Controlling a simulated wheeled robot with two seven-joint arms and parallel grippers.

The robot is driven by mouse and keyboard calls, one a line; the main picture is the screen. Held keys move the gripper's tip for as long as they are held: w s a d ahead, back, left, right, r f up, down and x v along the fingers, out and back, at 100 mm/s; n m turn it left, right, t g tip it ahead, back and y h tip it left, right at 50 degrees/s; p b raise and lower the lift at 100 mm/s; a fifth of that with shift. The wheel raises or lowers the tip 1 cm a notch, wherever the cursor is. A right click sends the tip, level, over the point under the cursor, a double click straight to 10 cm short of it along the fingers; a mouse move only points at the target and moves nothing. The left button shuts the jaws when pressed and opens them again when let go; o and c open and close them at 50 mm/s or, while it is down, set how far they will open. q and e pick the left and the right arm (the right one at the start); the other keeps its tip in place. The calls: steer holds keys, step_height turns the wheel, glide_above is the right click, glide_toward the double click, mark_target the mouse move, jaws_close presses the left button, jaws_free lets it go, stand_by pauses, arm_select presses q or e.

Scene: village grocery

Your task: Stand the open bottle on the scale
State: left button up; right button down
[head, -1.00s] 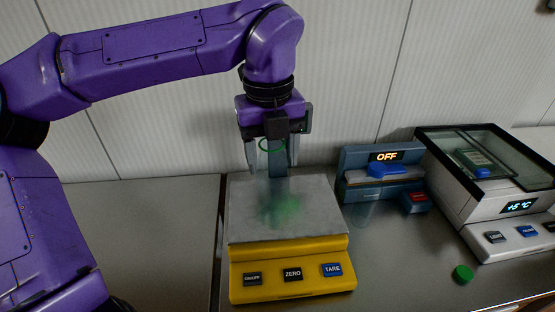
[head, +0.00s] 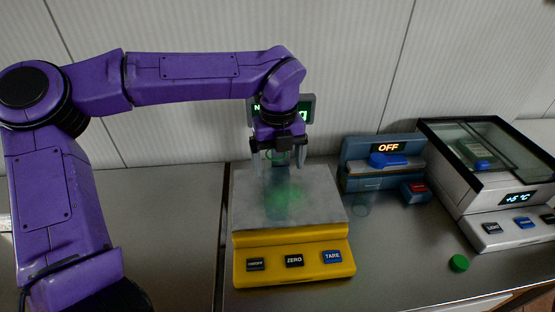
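The yellow scale (head: 293,262) stands on the counter with a bare grey top plate (head: 328,205). My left gripper (head: 278,168) points down over the back part of this plate. Its two fingers are set apart around a clear, upright bottle (head: 277,183) and appear shut on it. A green ring shows at the bottle's neck between the fingers. The see-through body is faint against the plate, so I cannot tell whether its base touches. A green glow lies on the plate. A green cap (head: 459,263) lies on the counter at the right. My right gripper is not in view.
The scale's display (head: 306,108) stands behind my gripper, partly hidden. Right of the scale is a blue-grey device (head: 383,150) reading OFF, then a white glass-topped cooler (head: 512,209) showing a temperature. The counter left of the scale is clear.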

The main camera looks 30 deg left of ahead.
arm_select(q)
steer(key=shift+s+r, duration=0.3)
steer(key=shift+s, duration=0.05)
steer(key=shift+r, duration=0.3)
step_height(320, 180, up, 12)
steer(key=shift+f+b, duration=0.25)
steer(key=shift+b, duration=0.2)
steer(key=shift+w, duration=0.1)
